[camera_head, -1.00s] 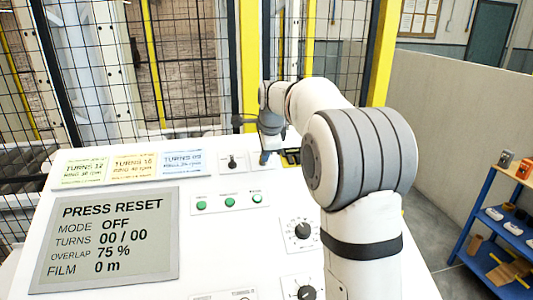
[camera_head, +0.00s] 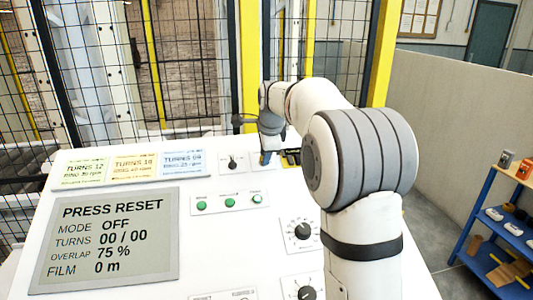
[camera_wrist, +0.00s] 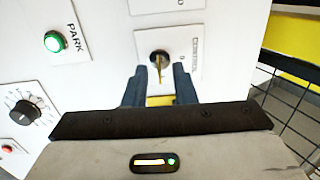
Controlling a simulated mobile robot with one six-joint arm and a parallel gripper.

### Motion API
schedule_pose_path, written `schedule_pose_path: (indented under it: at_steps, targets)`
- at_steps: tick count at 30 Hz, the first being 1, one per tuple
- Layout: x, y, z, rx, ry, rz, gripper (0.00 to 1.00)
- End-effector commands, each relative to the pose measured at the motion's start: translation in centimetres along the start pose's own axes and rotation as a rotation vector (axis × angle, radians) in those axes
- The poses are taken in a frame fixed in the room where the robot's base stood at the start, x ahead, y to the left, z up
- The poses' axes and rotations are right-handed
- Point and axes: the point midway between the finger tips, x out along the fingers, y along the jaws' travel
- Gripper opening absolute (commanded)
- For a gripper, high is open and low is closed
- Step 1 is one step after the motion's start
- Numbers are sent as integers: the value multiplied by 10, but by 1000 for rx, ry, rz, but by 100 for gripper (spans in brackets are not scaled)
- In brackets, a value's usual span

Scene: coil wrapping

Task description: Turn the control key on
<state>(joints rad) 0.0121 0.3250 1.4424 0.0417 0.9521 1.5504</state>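The control key (camera_wrist: 160,67) is a thin brass-coloured key standing in a dark round lock on a white plate marked CONTROL (camera_wrist: 180,35), with a 0 beside the lock. My gripper (camera_wrist: 160,72) is open, with one dark blue finger on each side of the key. Gaps show between the key and both fingers near the tips; whether the key's outer end lies fully between them is hard to tell. In the head view my gripper (camera_head: 267,158) is low over the far right of the white console (camera_head: 140,265), and the key is hidden there.
The display (camera_head: 107,240) reads PRESS RESET, mode OFF. A small black switch (camera_head: 232,163) stands left of my gripper, with green buttons (camera_head: 230,202) and knobs (camera_head: 302,231) nearer. A green PARK button (camera_wrist: 54,41) shows in the wrist view. Mesh fencing (camera_head: 190,70) stands behind the console.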

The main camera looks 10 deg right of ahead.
Motion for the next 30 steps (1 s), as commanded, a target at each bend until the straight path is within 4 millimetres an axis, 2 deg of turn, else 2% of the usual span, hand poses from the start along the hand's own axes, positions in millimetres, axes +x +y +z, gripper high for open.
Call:
schedule_pose_path:
  at_steps: [5, 13, 18, 30]
  targets:
    - [-6, 0, 0, 0, 0, -2, 24]
    - [-51, 0, 0, 0, 0, -5, 24]
    - [-72, 0, 0, 0, 0, -2, 24]
    - [-78, 0, 0, -2, 0, 1, 24]
